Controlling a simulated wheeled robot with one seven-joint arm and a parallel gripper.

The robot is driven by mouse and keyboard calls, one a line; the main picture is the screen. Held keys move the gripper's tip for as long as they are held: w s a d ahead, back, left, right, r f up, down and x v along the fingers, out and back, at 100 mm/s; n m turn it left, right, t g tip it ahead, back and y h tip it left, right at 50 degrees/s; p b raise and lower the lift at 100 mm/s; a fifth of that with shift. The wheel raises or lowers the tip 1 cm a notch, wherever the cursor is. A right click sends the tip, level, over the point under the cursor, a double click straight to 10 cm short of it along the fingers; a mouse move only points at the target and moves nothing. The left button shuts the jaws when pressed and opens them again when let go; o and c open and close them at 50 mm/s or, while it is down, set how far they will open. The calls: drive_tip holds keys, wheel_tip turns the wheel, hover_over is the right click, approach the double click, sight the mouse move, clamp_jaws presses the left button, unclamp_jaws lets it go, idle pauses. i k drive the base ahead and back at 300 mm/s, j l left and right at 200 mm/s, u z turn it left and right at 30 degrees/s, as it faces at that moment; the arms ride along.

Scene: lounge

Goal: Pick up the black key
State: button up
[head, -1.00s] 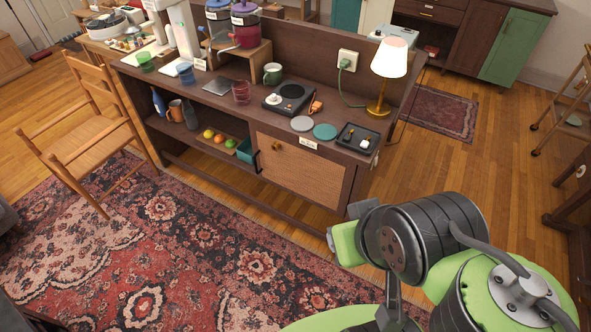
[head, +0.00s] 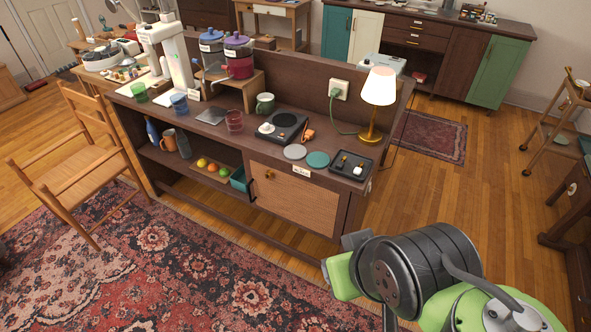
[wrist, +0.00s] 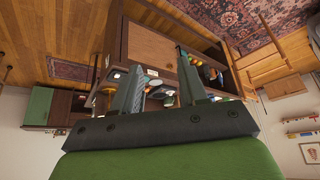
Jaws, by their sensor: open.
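I cannot make out a black key for certain in either view. A small black tray (head: 365,169) lies at the right end of the dark wooden sideboard (head: 222,141) in the head view. It holds a few small items, too small to identify. My gripper (wrist: 160,58) shows in the wrist view with its two fingers apart and nothing between them. It is away from the sideboard, which appears upside down beyond the fingers.
A lit lamp (head: 379,92) stands behind the tray, its cord running to a wall-type socket (head: 339,89). Grey and teal discs (head: 318,159) and a turntable-like device (head: 284,126) lie to its left. A wooden chair (head: 75,165) stands at left.

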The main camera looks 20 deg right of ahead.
sight(340, 165)
drive_tip(key=i+j+z, duration=0.35)
drive_tip(key=i, duration=0.3)
drive_tip(key=i+j+z, duration=0.35)
drive_tip(key=i+j, duration=0.15)
drive_tip(key=i, duration=0.15)
drive_tip(key=i+j+z, duration=0.4)
drive_tip(key=i+j, duration=0.15)
drive_tip(key=j, duration=0.1)
